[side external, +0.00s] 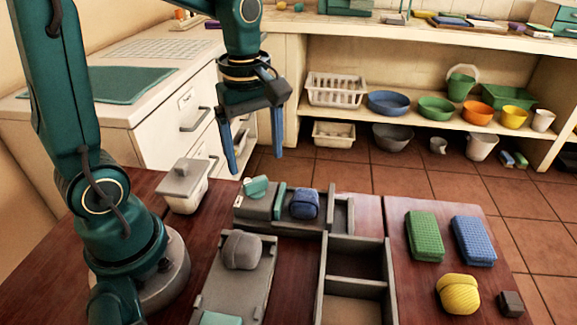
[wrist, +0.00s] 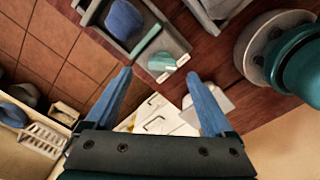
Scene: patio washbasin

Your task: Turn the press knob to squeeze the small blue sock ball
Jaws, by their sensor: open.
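The press (side external: 258,208) is a grey trough at the back middle of the table. A teal knob (side external: 255,187) sits at its left end, with a teal plate (side external: 280,200) to its right. The small blue sock ball (side external: 305,203) lies in the trough right of the plate. In the wrist view the knob (wrist: 162,62) shows just beyond my fingertips, with the plate (wrist: 145,38) and sock ball (wrist: 124,20) further up. My gripper (side external: 253,163) hangs above the knob end, fingers pointing down, open and empty; its blue fingers also show in the wrist view (wrist: 158,76).
A lidded white container (side external: 185,190) stands left of the press. A grey tray with a grey sock ball (side external: 241,251) and an empty divided box (side external: 355,270) lie in front. Green (side external: 425,237) and blue (side external: 474,241) blocks and a yellow ball (side external: 459,294) lie right.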

